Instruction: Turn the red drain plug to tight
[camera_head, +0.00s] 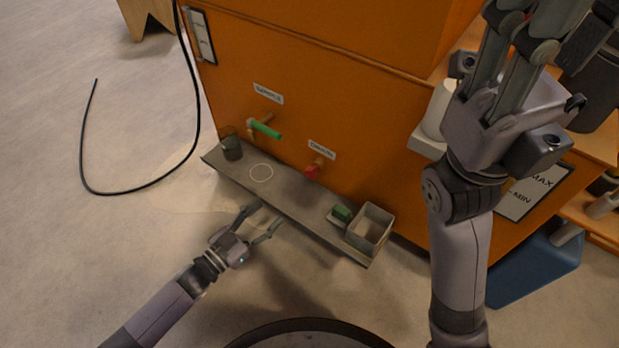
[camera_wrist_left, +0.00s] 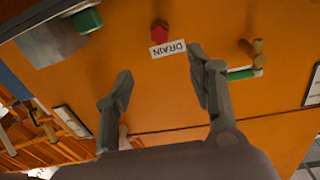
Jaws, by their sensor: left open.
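The red drain plug (camera_head: 312,171) sits low on the orange front, just below the DRAIN label (camera_head: 321,149). In the left wrist view the red plug (camera_wrist_left: 159,31) shows near the top middle, beside the upside-down DRAIN label (camera_wrist_left: 168,47). My left gripper (camera_head: 263,220) is open and empty, in front of the grey ledge and to the lower left of the plug. In the wrist view its fingers (camera_wrist_left: 160,66) stand wide apart, with the plug beyond them and touching neither. My right gripper (camera_head: 512,55) is raised at upper right; its fingertips are cut off.
The grey ledge (camera_head: 290,196) runs below the plug. It bears a dark cup (camera_head: 231,149), a green block (camera_head: 341,212) and an open grey box (camera_head: 374,226). The green-handled SAMPLE valve (camera_head: 265,129) is left of the plug. A black cable (camera_head: 150,187) lies on the floor.

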